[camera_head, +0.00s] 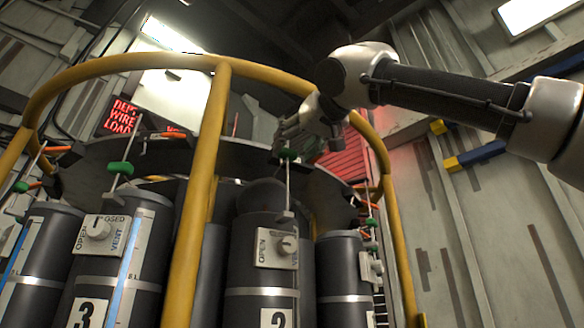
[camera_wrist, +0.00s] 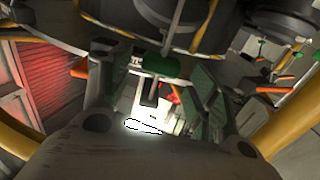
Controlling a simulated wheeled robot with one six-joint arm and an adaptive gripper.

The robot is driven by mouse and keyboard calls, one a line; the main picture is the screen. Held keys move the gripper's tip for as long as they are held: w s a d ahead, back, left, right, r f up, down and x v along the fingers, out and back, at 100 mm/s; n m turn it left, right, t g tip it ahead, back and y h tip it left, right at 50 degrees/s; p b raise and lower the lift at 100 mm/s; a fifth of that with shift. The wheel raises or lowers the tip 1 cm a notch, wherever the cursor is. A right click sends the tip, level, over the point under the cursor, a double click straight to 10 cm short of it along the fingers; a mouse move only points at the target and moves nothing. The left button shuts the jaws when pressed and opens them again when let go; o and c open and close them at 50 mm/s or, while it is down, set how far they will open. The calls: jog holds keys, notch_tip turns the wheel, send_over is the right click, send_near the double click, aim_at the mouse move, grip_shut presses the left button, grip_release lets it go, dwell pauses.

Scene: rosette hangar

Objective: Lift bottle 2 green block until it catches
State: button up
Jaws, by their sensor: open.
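Bottle 2 (camera_head: 262,265) is a dark cylinder with a white "2" label and a valve plate with a round knob, standing in the middle of the head view. Its green block (camera_head: 289,154) sits on a thin upright rod above the plate. My gripper (camera_head: 304,140) is at the block, coming from the upper right. In the wrist view the green block (camera_wrist: 158,66) lies between the two padded fingers of my open gripper (camera_wrist: 157,72), with a gap on each side. Whether any finger touches it I cannot tell.
A yellow rail (camera_head: 210,150) rings the bottles, with an upright post left of bottle 2. Bottle 3 (camera_head: 115,255) stands to the left, with its own green block (camera_head: 121,168). A red lit sign (camera_head: 122,117) hangs behind. Orange pieces sit along the dark curved rack.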

jog(key=v, duration=0.6)
jog(key=shift+s+d, duration=0.2)
jog(key=shift+s, duration=0.15)
dwell(0.5)
jog(key=w+d+f+g+h, duration=0.1)
jog(key=w+d+f+h, duration=0.3)
jog(key=f, duration=0.5)
jog(key=w+d+f+g+h, duration=0.1)
jog(key=w+d+f, duration=0.4)
jog(key=f, duration=0.4)
jog(key=w+d+f+m+g+h, duration=0.1)
jog(key=d+f+g+h, duration=0.1)
jog(key=d+f, duration=0.55)
jog(key=w+d+f+m+g+h, duration=0.15)
jog(key=d+f, duration=0.25)
jog(key=f, duration=0.6)
jog(key=s+d+f+m+g, duration=0.1)
jog(key=s+d+f, duration=0.3)
jog(key=f, duration=0.6)
jog(key=s+d+f+m+g, duration=0.1)
jog(key=s+d+f, duration=0.4)
jog(key=f, duration=0.5)
jog(key=s+d+f+m+g+h, duration=0.1)
jog(key=s+d+f, duration=0.4)
jog(key=f, duration=0.5)
jog(key=s+m+g, duration=0.1)
jog(key=s+g, duration=0.1)
jog(key=shift+s+d+f, duration=0.2)
jog(key=shift+s, duration=0.2)
jog(key=shift+g, duration=0.25)
